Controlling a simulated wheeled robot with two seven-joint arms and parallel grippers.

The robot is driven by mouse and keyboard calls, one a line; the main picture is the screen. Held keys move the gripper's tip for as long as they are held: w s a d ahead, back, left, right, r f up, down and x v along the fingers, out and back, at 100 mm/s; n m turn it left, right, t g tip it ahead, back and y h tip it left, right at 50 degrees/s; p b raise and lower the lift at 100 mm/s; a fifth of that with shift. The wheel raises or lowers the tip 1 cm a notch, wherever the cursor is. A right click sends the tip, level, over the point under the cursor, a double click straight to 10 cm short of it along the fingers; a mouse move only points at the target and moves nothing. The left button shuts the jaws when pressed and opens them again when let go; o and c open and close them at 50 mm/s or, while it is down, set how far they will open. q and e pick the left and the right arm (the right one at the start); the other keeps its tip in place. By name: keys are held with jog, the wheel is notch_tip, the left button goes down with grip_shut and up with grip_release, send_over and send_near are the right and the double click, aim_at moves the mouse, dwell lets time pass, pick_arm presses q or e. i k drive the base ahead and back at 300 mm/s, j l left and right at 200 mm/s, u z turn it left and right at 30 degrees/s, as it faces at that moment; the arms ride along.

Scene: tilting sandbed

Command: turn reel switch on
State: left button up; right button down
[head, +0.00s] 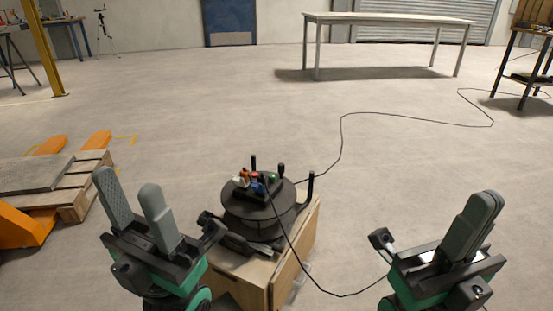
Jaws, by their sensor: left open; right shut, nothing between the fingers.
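A black cable reel (258,212) sits on a small wooden box (292,262) at the bottom centre of the head view. Small coloured parts, red, blue, green and white, show on top of the reel. One of them may be the reel switch (257,187), but it is too small to tell which, or how it is set. My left gripper (131,196) is open and empty to the left of the reel, apart from it. My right gripper (485,208) is shut and empty, well to the right of the reel.
A black cable (341,140) runs from the reel across the floor to the right; another stretch hangs in front toward my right gripper. A pallet (78,185) on an orange pallet truck (26,228) stands at left. A long table (390,19) is far back.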

aim_at(272, 177)
jog(key=i+j+z, duration=0.3)
jog(key=i+j, duration=0.15)
jog(key=i+j+z, duration=0.3)
jog(key=j, duration=0.3)
jog(key=i, duration=0.15)
